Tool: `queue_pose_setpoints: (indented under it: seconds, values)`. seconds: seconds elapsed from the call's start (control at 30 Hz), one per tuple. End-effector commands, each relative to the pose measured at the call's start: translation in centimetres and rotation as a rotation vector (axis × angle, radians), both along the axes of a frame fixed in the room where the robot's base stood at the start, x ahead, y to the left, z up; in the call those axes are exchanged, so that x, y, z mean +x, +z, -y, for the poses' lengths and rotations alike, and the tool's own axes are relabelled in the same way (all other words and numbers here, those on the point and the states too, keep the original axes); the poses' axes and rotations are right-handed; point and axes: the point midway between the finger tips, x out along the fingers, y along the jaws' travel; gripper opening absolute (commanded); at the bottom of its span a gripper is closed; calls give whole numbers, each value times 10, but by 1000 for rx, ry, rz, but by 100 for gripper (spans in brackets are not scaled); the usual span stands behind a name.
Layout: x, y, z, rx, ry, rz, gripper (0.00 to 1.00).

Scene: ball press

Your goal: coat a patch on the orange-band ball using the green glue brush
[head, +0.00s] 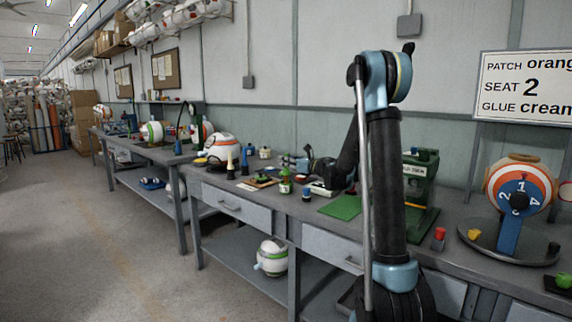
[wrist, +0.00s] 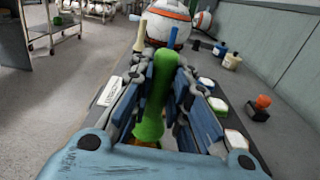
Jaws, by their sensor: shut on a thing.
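My gripper (wrist: 152,100) is shut on the green glue brush (wrist: 156,88), whose green body stands between the blue-grey fingers in the wrist view. Its lower end is partly hidden by my gripper. In the head view my gripper (head: 290,163) is small, above the bench, with a green brush or pot (head: 286,186) just below it. A white ball with an orange band (head: 222,148) sits on the bench to the left; a ball like it (wrist: 170,22) is beyond my gripper in the wrist view. Another orange-band ball (head: 532,172) is in the numbered stand at right.
A cream-topped brush (wrist: 140,36) and a blue one (wrist: 173,40) stand beyond my gripper. Small pots (wrist: 231,61) and a red-knobbed block (wrist: 260,106) lie to the right. A green press (head: 420,180) stands on the bench. A sign (head: 525,87) reads orange, 2, cream.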

Motion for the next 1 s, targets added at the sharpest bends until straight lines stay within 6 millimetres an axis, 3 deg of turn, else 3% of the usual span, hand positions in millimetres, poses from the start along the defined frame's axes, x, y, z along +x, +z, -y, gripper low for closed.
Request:
queue_pose_setpoints:
  seconds: [0.27,1.0]
  values:
    - [0,0,0,-3,0,0,0]
    - [0,47,0,-1,0,0,0]
